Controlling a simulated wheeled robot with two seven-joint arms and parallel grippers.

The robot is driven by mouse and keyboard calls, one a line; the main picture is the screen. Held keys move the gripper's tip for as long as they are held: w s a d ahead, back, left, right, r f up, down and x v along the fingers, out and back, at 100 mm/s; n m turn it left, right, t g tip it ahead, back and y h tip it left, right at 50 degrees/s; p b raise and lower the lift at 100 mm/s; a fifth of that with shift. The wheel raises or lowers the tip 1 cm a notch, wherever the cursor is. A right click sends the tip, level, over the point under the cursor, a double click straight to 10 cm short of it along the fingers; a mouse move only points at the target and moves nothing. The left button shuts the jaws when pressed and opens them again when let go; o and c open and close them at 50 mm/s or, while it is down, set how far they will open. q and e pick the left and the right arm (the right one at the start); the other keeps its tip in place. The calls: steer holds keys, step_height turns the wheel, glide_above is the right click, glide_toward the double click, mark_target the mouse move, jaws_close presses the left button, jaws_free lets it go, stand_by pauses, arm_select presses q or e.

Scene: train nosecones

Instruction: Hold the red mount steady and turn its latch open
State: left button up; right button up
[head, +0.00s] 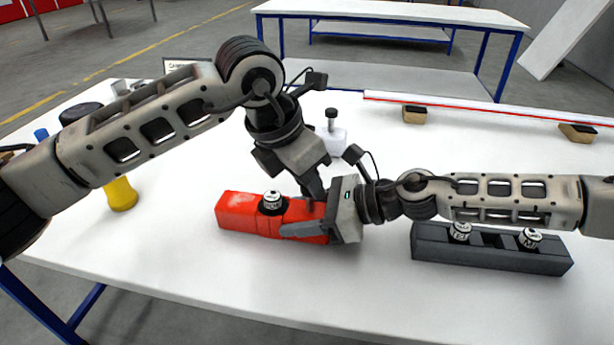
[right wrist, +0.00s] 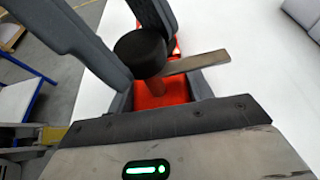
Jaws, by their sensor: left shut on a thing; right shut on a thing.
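The red mount (head: 238,212) lies on the white table in front of me, with a round white-topped black cap (head: 272,202) on it. My right gripper (head: 298,226) is shut on the mount from the right, one finger along its near side. My left gripper (head: 314,194) reaches down from above and is shut at the mount's right end, where the latch is; its fingertips hide most of the grip. In the right wrist view, the red mount (right wrist: 165,92) shows between grey fingers, with a black round knob (right wrist: 140,52) and a flat brownish strip (right wrist: 197,66) across it.
A dark holder (head: 490,255) with two labelled caps stands on the right, under my right forearm. A yellow cylinder (head: 121,194) is on the left. A small white block with a black knob (head: 332,130) and a long white rail (head: 480,108) lie behind. The table in front is clear.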

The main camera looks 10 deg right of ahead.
arm_select(q)
steer(key=shift+m, duration=0.4)
steer(key=o, duration=1)
steer(key=v, duration=1.2)
steer(key=shift+w, duration=0.15)
steer(key=shift+a, duration=0.1)
arm_select(e)
steer(key=o, duration=1.2)
steer(key=shift+c, duration=0.2)
